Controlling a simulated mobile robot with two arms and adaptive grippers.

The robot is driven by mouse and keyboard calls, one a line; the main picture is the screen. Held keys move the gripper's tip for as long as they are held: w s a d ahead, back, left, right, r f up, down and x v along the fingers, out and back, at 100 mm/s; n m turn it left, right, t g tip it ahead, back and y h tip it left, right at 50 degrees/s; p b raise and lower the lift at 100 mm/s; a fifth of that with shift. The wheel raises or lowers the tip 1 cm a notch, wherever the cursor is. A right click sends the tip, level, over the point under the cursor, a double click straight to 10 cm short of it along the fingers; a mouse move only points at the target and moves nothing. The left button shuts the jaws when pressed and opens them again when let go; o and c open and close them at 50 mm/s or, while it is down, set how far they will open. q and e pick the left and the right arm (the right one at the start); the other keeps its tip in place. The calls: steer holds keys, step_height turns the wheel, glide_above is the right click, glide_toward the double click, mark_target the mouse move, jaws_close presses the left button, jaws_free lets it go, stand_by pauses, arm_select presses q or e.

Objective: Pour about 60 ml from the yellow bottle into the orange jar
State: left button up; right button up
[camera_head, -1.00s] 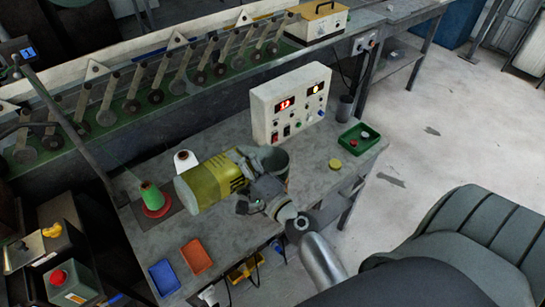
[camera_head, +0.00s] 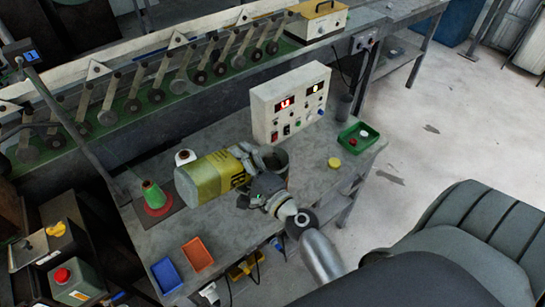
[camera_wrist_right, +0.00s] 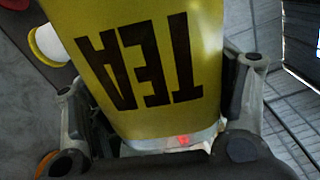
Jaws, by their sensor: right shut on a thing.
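The yellow bottle (camera_head: 210,177) lies tilted far over, nearly level, above the grey table, with black lettering near its right end. My right gripper (camera_head: 258,187) is shut on it near that end. In the right wrist view the yellow bottle (camera_wrist_right: 150,60) fills the middle, with large black letters upside down, between the fingers of my right gripper (camera_wrist_right: 165,125). A dark grey open container (camera_head: 276,160) stands just behind the gripper, partly hidden. I cannot make out a jar that is clearly orange, nor any liquid flowing. My left gripper is not in view.
A white control box (camera_head: 290,103) stands behind the dark container. A green tray (camera_head: 345,140) and a yellow disc (camera_head: 334,163) lie to the right. A green cone on a red base (camera_head: 155,200) stands left; blue (camera_head: 167,277) and orange-red (camera_head: 197,255) trays lie at the front.

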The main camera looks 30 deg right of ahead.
steer(key=shift+a, duration=0.4)
steer(key=shift+r+m+p, duration=0.3)
steer(key=shift+p, duration=0.05)
stand_by(1.4)
steer(key=f+n+b, duration=0.1)
steer(key=b, duration=0.1)
steer(key=f+n+b, duration=0.1)
steer(key=f+b, duration=0.1)
steer(key=shift+s+a+f+n, duration=0.15)
steer(key=shift+a+f+n, duration=0.05)
steer(key=shift+a+n, duration=0.2)
steer(key=shift+n, duration=0.4)
steer(key=shift+f+n+b, duration=0.45)
steer(key=shift+n+b, duration=0.05)
steer(key=shift+b, duration=0.1)
steer(key=shift+f+n, duration=0.2)
steer(key=shift+n, duration=0.1)
steer(key=shift+f+b, duration=0.1)
steer(key=shift+b, duration=0.25)
